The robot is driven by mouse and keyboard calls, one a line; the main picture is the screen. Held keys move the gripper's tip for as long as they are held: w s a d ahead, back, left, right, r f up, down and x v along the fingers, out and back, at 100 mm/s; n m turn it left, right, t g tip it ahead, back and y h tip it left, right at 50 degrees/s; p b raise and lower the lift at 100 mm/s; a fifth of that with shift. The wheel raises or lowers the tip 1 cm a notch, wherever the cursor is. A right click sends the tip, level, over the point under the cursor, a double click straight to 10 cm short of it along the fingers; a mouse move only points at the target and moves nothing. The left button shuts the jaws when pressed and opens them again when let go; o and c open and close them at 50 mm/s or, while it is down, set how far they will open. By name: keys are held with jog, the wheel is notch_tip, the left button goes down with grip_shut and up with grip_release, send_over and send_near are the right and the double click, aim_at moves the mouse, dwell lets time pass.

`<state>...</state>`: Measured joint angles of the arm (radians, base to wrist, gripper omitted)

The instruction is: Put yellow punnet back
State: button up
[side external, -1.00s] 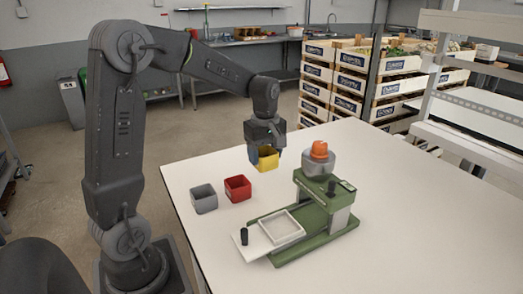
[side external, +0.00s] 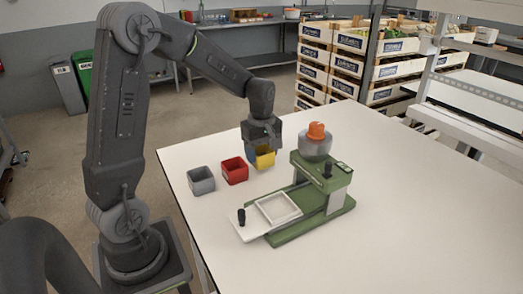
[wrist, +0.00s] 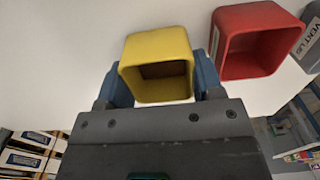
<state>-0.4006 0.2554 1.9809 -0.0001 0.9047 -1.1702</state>
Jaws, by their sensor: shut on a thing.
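The yellow punnet (side external: 263,159) is held in my gripper (side external: 262,149), low over the white table, to the right of and a little behind the red punnet (side external: 235,171). In the wrist view the yellow punnet (wrist: 157,47) sits between the two blue fingers of my gripper (wrist: 162,78), which are shut on its sides. Its inside looks empty. I cannot tell whether its base touches the table. The red punnet (wrist: 250,70) stands beside it, apart, with a grey punnet (side external: 201,181) beyond in the same row.
A green press-like machine (side external: 318,195) with a grey bowl (side external: 315,147) and an orange top (side external: 316,131) stands right of my gripper. Its white tray (side external: 278,208) lies in front. A shelf rack (side external: 470,75) and stacked crates (side external: 345,65) are behind the table (side external: 400,230).

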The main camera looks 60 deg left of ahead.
jog(key=shift+f, duration=0.75)
dwell(1.7)
jog(key=o, duration=1.1)
jog(key=shift+c, duration=0.2)
jog(key=shift+r, duration=0.1)
notch_tip(320, 180, up, 8)
dwell(0.5)
jog(key=s+d+r+m+t, duration=0.2)
jog(key=s+d+m, duration=0.5)
jog(key=s+m, duration=0.1)
jog(key=s+d+r+m+t, duration=0.3)
jog(key=s+d+m, duration=0.5)
jog(key=m, duration=0.2)
jog(key=shift+s+t, duration=0.15)
jog(key=shift+t, duration=0.15)
